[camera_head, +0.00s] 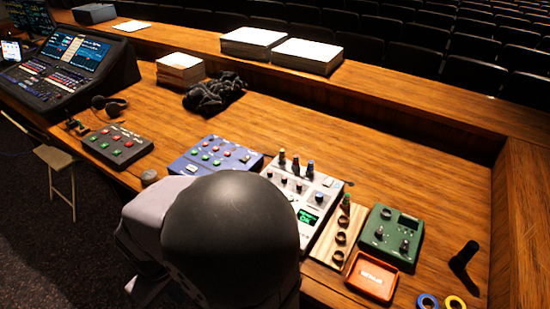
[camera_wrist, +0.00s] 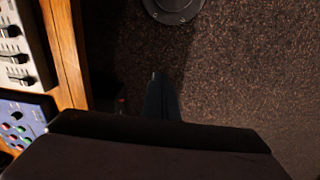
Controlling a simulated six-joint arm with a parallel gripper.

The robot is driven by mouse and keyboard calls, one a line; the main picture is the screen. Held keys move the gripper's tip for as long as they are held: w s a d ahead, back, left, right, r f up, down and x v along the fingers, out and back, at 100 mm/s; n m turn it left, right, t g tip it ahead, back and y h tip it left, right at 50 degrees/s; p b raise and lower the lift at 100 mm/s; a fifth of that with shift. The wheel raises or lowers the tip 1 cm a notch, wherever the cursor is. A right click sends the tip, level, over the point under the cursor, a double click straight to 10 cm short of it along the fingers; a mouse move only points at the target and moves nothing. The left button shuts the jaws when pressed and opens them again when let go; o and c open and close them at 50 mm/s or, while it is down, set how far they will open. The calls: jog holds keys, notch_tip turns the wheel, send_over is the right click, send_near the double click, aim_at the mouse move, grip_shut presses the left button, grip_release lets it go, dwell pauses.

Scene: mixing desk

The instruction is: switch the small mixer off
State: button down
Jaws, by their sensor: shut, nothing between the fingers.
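The pale grey panel (camera_head: 308,200) with coloured-cap knobs and a lit green display looks like the small mixer. It sits at the desk's front edge in the head view; its lower left is hidden behind my arm. In the wrist view, part of a pale panel with black faders (camera_wrist: 14,52) shows at the upper left. My gripper (camera_wrist: 158,76) shows in the wrist view as narrow dark fingers, together and empty, over the dark floor beyond the desk edge. It touches nothing there. In the head view my arm hides it. The mixer's power switch cannot be made out.
A blue button box (camera_head: 215,155) is left of the panel, a green box (camera_head: 392,236) right. Between them is a wooden strip with dark rings (camera_head: 340,238); an orange tray (camera_head: 372,277) lies in front.

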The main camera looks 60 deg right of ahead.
aim_at(331, 183)
jog(key=w+d+r+t+h+p, duration=0.1)
jog(key=w+d, duration=0.2)
jog(key=d, duration=0.6)
jog(key=w+d+r+m+t+h+p, duration=0.15)
jog(key=w+d, duration=0.25)
jog(key=d, duration=0.4)
jog(key=w+d+r+t+h+p, duration=0.1)
jog(key=w+d+p, duration=0.15)
jog(key=d, duration=0.65)
jog(key=s+d+r+h+p, duration=0.1)
jog(key=s+d, duration=0.1)
jog(key=d, duration=0.7)
jog(key=s+d+r+h+p, duration=0.1)
jog(key=d+h, duration=0.1)
jog(key=d, duration=0.7)
jog(key=s+d+f+n+t+h+p, duration=0.1)
jog(key=s+d+f+t+p, duration=0.1)
jog(key=s+d, duration=1.2)
jog(key=s+p, duration=0.1)
jog(key=s, duration=0.3)
jog(key=shift+s+d+f, duration=0.15)
jog(key=shift+s+d, duration=0.05)
jog(key=shift+d, duration=0.2)
jog(key=shift+f+n, duration=0.1)
jog(key=shift+n, duration=0.15)
